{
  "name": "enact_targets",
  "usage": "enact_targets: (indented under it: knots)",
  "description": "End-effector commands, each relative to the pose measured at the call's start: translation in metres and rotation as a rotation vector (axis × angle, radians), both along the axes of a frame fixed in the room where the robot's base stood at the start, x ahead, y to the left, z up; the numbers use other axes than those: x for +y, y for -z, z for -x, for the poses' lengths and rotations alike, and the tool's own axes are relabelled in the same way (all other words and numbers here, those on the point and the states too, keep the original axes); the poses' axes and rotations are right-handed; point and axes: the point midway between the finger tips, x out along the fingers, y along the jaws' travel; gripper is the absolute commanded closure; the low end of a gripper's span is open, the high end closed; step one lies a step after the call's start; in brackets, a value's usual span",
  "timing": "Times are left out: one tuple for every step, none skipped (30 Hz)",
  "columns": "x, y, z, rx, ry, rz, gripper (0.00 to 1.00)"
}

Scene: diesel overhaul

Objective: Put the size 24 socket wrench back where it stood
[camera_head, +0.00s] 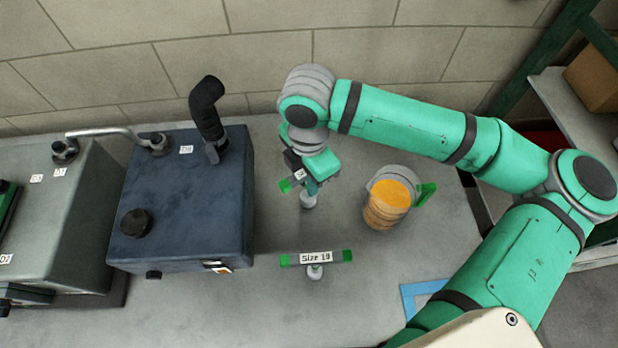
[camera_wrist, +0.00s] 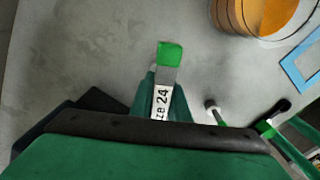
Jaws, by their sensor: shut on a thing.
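The size 24 socket wrench is a T-shaped tool with a green-ended bar and a white label (camera_head: 300,175). My gripper (camera_head: 312,183) is shut on its bar, above the grey bench near the wall. The wrench's label and green end show between my fingers in the wrist view (camera_wrist: 162,95). Its grey socket end (camera_head: 308,201) points down below my gripper. I cannot tell whether it touches the bench. The size 19 socket wrench (camera_head: 316,258) stands upright nearer the front, its green-ended bar running left to right.
A dark blue tank (camera_head: 180,215) with a black elbow pipe (camera_head: 207,105) stands to the left. An orange-topped round stack (camera_head: 388,205) with a green tab stands close to the right. A blue frame (camera_head: 412,292) lies front right. The bench (camera_head: 235,305) is bare at the front.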

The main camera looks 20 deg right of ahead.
Motion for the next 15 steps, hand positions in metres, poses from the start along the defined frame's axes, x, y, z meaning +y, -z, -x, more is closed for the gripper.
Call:
enact_targets:
  knots:
    - [0.000, 0.001, 0.000, 0.000, 0.000, -0.001, 1.00]
    - [0.000, 0.002, 0.000, 0.000, 0.000, 0.000, 1.00]
    - [0.000, 0.004, 0.000, 0.000, 0.000, 0.000, 1.00]
    - [0.000, 0.005, 0.000, -0.001, 0.000, 0.000, 1.00]
    - [0.000, 0.006, 0.000, -0.001, 0.000, 0.000, 1.00]
    - [0.000, 0.007, 0.000, -0.001, 0.000, 0.000, 1.00]
    - [0.000, 0.008, 0.000, -0.001, 0.000, 0.000, 1.00]
    - [0.000, 0.009, 0.000, -0.001, 0.000, 0.000, 1.00]
    - [0.000, 0.011, 0.000, -0.001, 0.000, -0.001, 1.00]
    - [0.000, 0.012, 0.000, 0.000, 0.000, -0.001, 1.00]
    - [0.000, 0.013, 0.000, 0.000, 0.000, -0.001, 1.00]
    - [0.000, 0.014, 0.000, 0.000, 0.000, -0.001, 1.00]
    - [0.000, 0.015, 0.000, 0.000, 0.000, -0.001, 1.00]
    - [0.000, 0.016, 0.000, 0.000, 0.000, 0.000, 1.00]
    - [0.000, 0.018, 0.000, 0.000, 0.000, 0.000, 1.00]
